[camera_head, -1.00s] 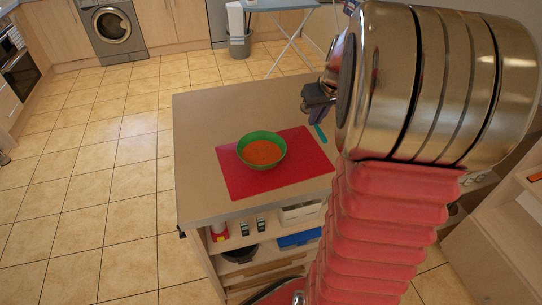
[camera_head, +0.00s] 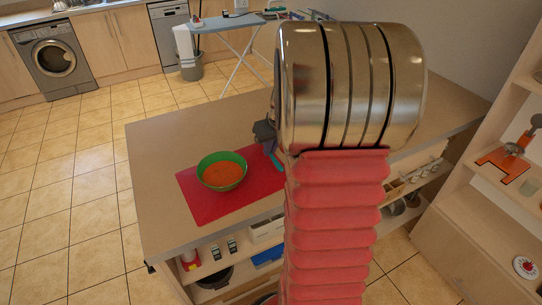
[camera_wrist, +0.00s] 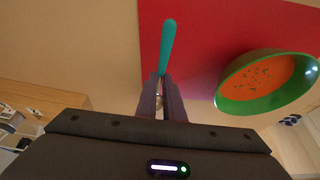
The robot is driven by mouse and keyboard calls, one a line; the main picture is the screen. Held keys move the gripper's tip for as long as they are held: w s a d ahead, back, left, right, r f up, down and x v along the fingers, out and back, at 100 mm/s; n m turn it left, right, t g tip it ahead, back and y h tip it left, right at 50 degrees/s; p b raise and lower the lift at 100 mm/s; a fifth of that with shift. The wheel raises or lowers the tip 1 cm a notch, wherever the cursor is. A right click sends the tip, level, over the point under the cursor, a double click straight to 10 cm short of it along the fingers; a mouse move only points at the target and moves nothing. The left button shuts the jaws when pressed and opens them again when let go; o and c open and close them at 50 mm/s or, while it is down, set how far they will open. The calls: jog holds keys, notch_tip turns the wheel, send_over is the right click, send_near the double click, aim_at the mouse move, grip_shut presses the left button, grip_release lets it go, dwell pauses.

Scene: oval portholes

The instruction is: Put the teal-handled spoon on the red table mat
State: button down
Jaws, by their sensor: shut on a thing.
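The teal-handled spoon (camera_wrist: 167,47) is between the fingers of my gripper (camera_wrist: 161,88), with its teal handle pointing up in the wrist view. The fingers are shut on it; its bowl end is mostly hidden. The handle overlaps the left edge of the red table mat (camera_wrist: 200,28); I cannot tell its height above it. In the head view, the teal handle (camera_head: 275,157) shows at the right side of the red mat (camera_head: 205,207), and my gripper (camera_head: 265,131) is partly hidden by my arm.
A green bowl (camera_head: 222,172) with orange contents stands on the mat and also shows in the wrist view (camera_wrist: 235,102). The counter (camera_head: 160,150) is bare left of the mat. A shelf unit (camera_head: 495,205) stands at the right.

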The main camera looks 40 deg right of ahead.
aim_at(271, 154)
jog(key=shift+f, duration=1.85)
jog(key=c, duration=1.9)
grip_release()
jog(key=shift+f, duration=0.1)
jog(key=v, duration=1.2)
